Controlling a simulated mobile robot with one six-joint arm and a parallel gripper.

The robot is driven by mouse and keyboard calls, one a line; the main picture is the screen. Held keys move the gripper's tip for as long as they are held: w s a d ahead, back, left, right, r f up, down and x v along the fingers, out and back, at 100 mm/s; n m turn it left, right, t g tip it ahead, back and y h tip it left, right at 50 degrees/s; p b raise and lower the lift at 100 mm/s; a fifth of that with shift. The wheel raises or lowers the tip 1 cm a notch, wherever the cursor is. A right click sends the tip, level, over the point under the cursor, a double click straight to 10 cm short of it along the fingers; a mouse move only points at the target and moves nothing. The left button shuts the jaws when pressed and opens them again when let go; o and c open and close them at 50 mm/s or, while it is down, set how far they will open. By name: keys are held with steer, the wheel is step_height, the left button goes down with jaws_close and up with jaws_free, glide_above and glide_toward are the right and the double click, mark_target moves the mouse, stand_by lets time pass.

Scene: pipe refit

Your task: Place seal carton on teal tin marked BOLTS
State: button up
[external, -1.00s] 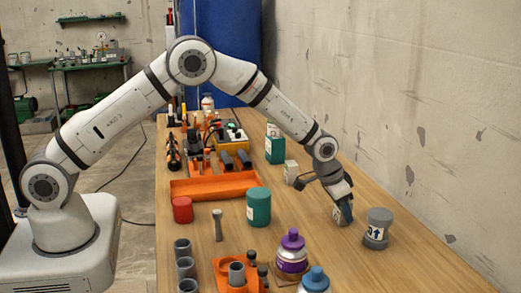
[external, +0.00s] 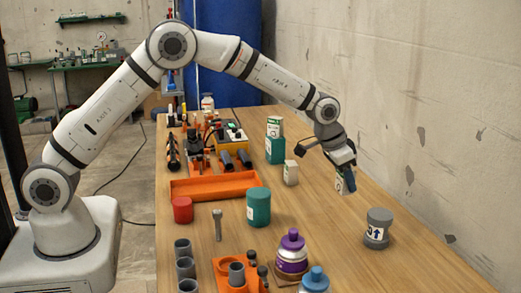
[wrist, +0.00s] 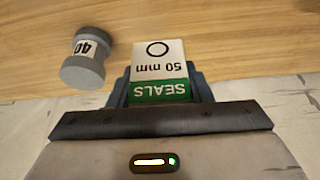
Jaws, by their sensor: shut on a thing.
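My gripper (external: 346,178) is shut on the seal carton (external: 340,185) and holds it above the right part of the bench. In the wrist view the carton (wrist: 158,62) is white and green, marked SEALS and 50 mm, and sits between the finger pads of my gripper (wrist: 160,88). A teal round tin (external: 258,208) with a white label stands upright on the bench, left of and nearer the camera than my gripper. Its label is too small to read here. Its top looks bare.
A grey pipe piece (external: 377,228) stands right of my gripper. A red tin (external: 182,210), orange tray (external: 214,187) and purple-capped bottle (external: 292,252) surround the teal tin. The bench's right middle is clear.

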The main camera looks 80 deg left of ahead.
steer(key=s+a+r+p, duration=0.2)
steer(key=s+a+r, duration=0.1)
steer(key=s+r, duration=0.5)
step_height(320, 180, up, 2)
steer(key=p, duration=0.2)
glide_above(265, 191)
steer(key=s, duration=0.2)
steer(key=shift+n, duration=0.3)
step_height(265, 191, down, 5)
steer(key=shift+w+d+f+p, duration=0.1)
steer(key=shift+f+p, duration=0.1)
steer(key=shift+p, duration=0.2)
steer(key=shift+f, duration=2.3)
steer(key=shift+f+b, duration=0.1)
steer(key=shift+b, duration=0.25)
steer(key=o, duration=1)
